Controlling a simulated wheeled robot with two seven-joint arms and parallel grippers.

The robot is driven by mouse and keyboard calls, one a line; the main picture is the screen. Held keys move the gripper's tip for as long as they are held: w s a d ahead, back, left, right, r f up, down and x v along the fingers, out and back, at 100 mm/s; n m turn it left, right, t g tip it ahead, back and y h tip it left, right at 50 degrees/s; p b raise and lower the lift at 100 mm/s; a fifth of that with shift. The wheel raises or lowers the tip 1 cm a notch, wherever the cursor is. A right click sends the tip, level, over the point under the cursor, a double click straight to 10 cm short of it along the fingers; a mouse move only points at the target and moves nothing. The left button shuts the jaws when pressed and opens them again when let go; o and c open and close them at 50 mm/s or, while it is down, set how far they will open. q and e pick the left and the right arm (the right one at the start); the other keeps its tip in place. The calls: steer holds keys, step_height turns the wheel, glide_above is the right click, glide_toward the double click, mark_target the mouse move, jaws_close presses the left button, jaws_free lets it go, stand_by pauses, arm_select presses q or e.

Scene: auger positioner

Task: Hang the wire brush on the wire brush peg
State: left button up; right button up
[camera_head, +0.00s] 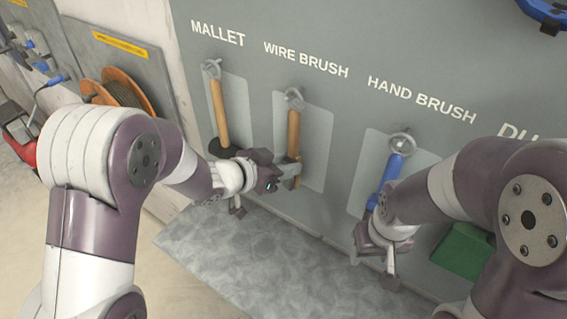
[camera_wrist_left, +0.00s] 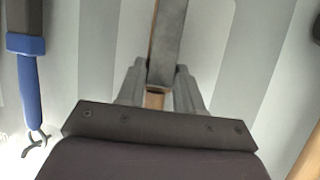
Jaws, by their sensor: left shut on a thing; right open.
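The wire brush has a wooden handle (camera_head: 293,130) and is upright against the panel under the "WIRE BRUSH" label. The handle's top is at the wire brush peg (camera_head: 293,98); I cannot tell for sure whether its loop is around the peg. My left gripper (camera_head: 291,174) is shut on the lower handle. In the left wrist view the gripper's fingers (camera_wrist_left: 158,92) close on the wood, with the brush's grey strip (camera_wrist_left: 170,40) beyond them. My right gripper (camera_head: 380,247) is open, low in front of the panel by the hand brush.
A mallet (camera_head: 219,115) hangs on the left peg. A blue hand brush (camera_head: 387,178) hangs on the right and also shows in the left wrist view (camera_wrist_left: 30,95). A green dustpan (camera_head: 463,252) is behind my right arm. A cable reel (camera_head: 115,92) stands far left.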

arm_select(q)
steer(key=o, duration=1.2)
